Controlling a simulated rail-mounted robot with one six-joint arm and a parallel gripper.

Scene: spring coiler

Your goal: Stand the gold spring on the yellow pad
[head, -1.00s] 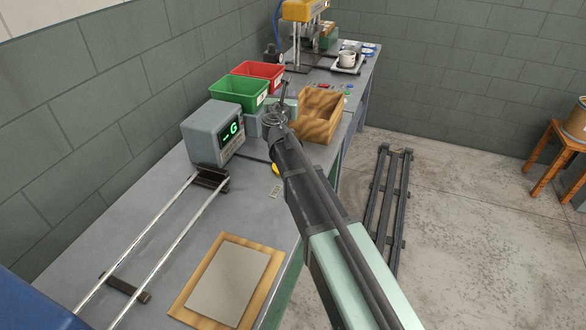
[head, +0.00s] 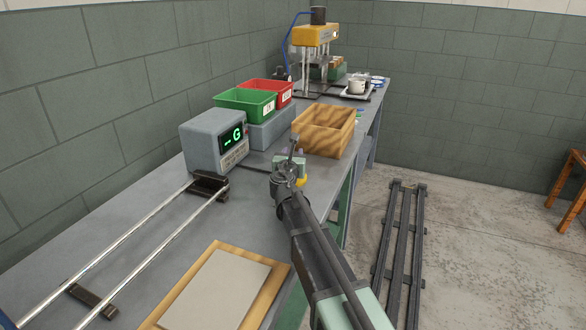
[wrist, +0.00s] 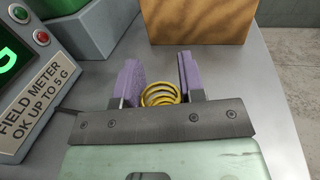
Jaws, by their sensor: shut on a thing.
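My gripper (wrist: 162,86) is shut on the gold spring (wrist: 160,94), whose coils show between two purple finger pads in the wrist view. In the head view my gripper (head: 298,153) is over the bench, in front of the wooden bin; the spring cannot be made out there. A small yellow patch (head: 302,182), seemingly the yellow pad, shows by the bench's right edge, partly hidden by my arm. The pad cannot be seen in the wrist view. The spring's lower end and any contact with a surface are hidden.
A grey field meter (head: 214,142) stands left of my gripper. Green (head: 246,102) and red (head: 268,88) bins and a wooden bin (head: 323,130) stand beyond. Two rails (head: 145,240) and a wood-edged board (head: 215,290) lie nearer. A press (head: 316,45) is at the back.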

